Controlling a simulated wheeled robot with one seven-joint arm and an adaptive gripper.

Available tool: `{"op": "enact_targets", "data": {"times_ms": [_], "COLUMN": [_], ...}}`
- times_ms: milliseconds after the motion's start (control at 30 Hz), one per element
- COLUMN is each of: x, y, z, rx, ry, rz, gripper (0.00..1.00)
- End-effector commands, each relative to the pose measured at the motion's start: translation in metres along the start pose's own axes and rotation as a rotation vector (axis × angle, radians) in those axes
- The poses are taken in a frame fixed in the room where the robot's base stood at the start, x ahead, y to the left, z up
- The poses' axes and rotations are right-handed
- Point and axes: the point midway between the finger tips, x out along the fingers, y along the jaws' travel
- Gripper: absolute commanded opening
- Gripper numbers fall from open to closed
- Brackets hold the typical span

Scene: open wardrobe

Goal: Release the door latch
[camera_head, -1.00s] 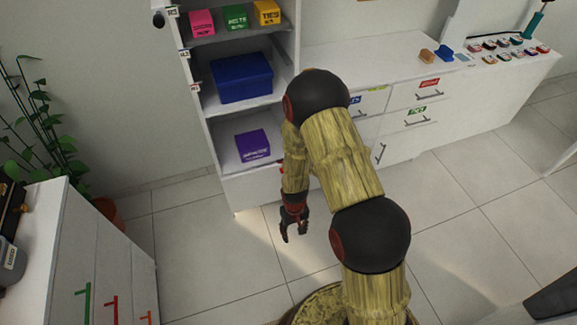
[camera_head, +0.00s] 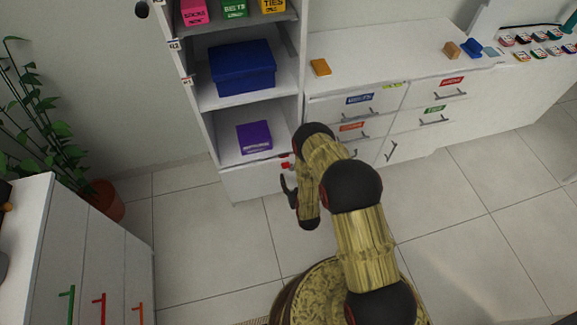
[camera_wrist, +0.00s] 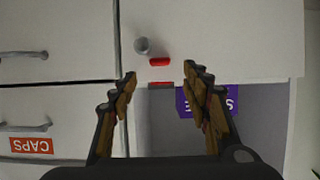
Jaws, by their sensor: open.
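The red latch (camera_head: 287,165) sits at the right end of the white lower panel (camera_head: 245,182) of the open wardrobe, below the shelf with the purple box. In the wrist view it shows as a small red piece (camera_wrist: 160,62) on the white panel, beside a round grey knob (camera_wrist: 142,46). A second red piece (camera_wrist: 160,85) lies at the panel's edge, just below it in the picture. My gripper (camera_head: 289,188) is open and empty, just in front of the panel. In the wrist view the fingertips (camera_wrist: 160,76) stand either side of the red pieces, with no clear contact.
A purple box (camera_head: 254,137) stands on the lowest shelf and a blue box (camera_head: 242,68) above it. A white drawer unit (camera_head: 400,95) with labelled handles adjoins the wardrobe on the right. A white cabinet (camera_head: 90,250) and a plant (camera_head: 50,130) are at left. The tiled floor is clear.

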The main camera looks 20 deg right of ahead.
Motion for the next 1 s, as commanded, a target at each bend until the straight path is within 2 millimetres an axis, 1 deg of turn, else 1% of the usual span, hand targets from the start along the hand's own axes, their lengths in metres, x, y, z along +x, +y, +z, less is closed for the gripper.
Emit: {"op": "enact_targets", "data": {"times_ms": [33, 167, 400, 600, 767, 1000], "x": [0.002, 0.014, 0.051, 0.073, 0.078, 0.078], "y": [0.0, 0.0, 0.0, 0.0, 0.0, 0.0], "z": [-0.004, -0.006, -0.006, -0.006, -0.007, -0.008], "rx": [0.0, 0.0, 0.0, 0.0, 0.0, 0.0], "ry": [0.016, 0.026, 0.025, 0.022, 0.021, 0.021], "rz": [0.0, 0.0, 0.0, 0.0, 0.0, 0.0], "gripper": [0.48, 0.48, 0.48, 0.48, 0.48, 0.47]}}
